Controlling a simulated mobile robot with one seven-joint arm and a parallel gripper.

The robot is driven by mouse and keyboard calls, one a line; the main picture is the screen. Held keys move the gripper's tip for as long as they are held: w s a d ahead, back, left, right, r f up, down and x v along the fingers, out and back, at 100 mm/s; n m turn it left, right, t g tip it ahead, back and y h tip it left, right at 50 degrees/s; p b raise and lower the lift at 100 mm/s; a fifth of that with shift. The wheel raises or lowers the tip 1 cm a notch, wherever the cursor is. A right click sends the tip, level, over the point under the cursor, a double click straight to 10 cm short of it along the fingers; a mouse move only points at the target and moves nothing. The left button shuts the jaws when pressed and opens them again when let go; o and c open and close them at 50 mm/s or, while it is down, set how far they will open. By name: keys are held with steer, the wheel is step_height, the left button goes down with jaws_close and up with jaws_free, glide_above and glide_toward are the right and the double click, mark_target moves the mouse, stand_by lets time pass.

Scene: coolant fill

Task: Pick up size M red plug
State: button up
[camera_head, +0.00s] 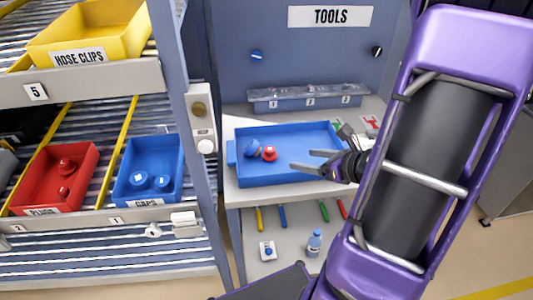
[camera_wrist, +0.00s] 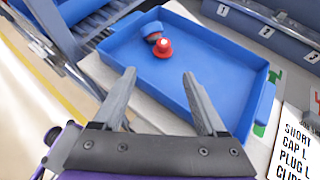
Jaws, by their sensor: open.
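A red plug (camera_head: 269,154) sits in the blue tray (camera_head: 310,178) on the bench, right beside a blue cap-like piece (camera_head: 252,148). In the wrist view the red plug (camera_wrist: 164,49) is in the tray (camera_wrist: 205,32), close to or touching the blue piece (camera_wrist: 153,31). I cannot read a size on the plug. My gripper (camera_head: 303,160) is open and empty, above the right part of the tray and to the right of the plug. In the wrist view its fingers (camera_wrist: 158,82) are spread, with the plug beyond the tips.
A red bin (camera_head: 88,190) labelled PLUGS holds red pieces on the left shelf; a blue bin (camera_head: 166,190) labelled CAPS stands next to it. A blue post (camera_head: 178,70) separates shelf and bench. A clear-lidded organizer (camera_head: 305,97) lies behind the tray. A printed list (camera_wrist: 296,140) lies right.

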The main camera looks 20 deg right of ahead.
glide_toward(273, 151)
steer(key=x, duration=0.3)
steer(key=b+x, duration=0.1)
steer(key=shift+a+f, duration=0.35)
steer(key=shift+f, duration=0.05)
steer(key=shift+w+d+r+x, duration=0.1)
steer(key=shift+d+x, duration=0.05)
steer(key=shift+x, duration=1.25)
steer(key=shift+w+d+r+x, duration=0.1)
steer(key=shift+d+x, duration=0.05)
steer(key=shift+x, duration=1.25)
jaws_close()
